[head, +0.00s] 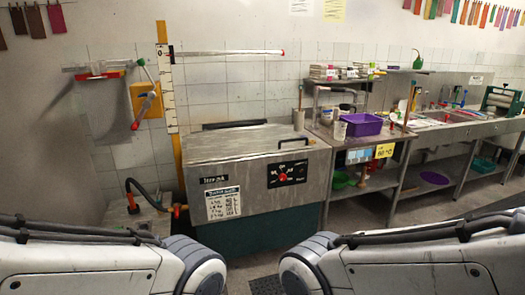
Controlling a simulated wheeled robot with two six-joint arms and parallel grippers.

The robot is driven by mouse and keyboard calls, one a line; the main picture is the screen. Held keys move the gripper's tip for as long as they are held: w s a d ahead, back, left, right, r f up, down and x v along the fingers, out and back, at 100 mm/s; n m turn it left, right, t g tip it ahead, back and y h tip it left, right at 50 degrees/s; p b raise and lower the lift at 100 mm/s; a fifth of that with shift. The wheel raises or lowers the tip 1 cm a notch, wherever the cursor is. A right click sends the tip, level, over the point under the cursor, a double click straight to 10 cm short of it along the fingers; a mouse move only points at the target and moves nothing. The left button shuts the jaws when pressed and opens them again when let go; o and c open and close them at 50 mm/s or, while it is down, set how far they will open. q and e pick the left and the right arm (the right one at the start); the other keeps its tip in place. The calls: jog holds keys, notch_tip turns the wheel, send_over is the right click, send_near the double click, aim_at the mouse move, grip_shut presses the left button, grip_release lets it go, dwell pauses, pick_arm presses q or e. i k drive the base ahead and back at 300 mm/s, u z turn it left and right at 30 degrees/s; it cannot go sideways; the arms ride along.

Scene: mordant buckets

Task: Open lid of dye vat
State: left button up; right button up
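The dye vat (290,178) stands in the middle of the head view, a wide steel box with a dial panel, a white label sheet and a dark green lower part. Its flat steel lid (235,143) lies down over the top and looks closed. A small upright piece (299,119) shows at the lid's right side; I cannot tell whether it is a handle. Parts of both my arms show along the bottom edge, in front of the vat and apart from it. Neither gripper is in view.
A hose with a red valve (133,205) is left of the vat. A tall yellow-and-white measuring post (170,110) rises behind its left side, with a rod reaching right above the lid. A steel bench with a purple tub (361,125) stands close on the right.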

aim_at(215, 142)
jog(key=i, duration=2.65)
jog(key=z, duration=2.7)
jog(key=i, duration=1.3)
jog(key=u, duration=3.2)
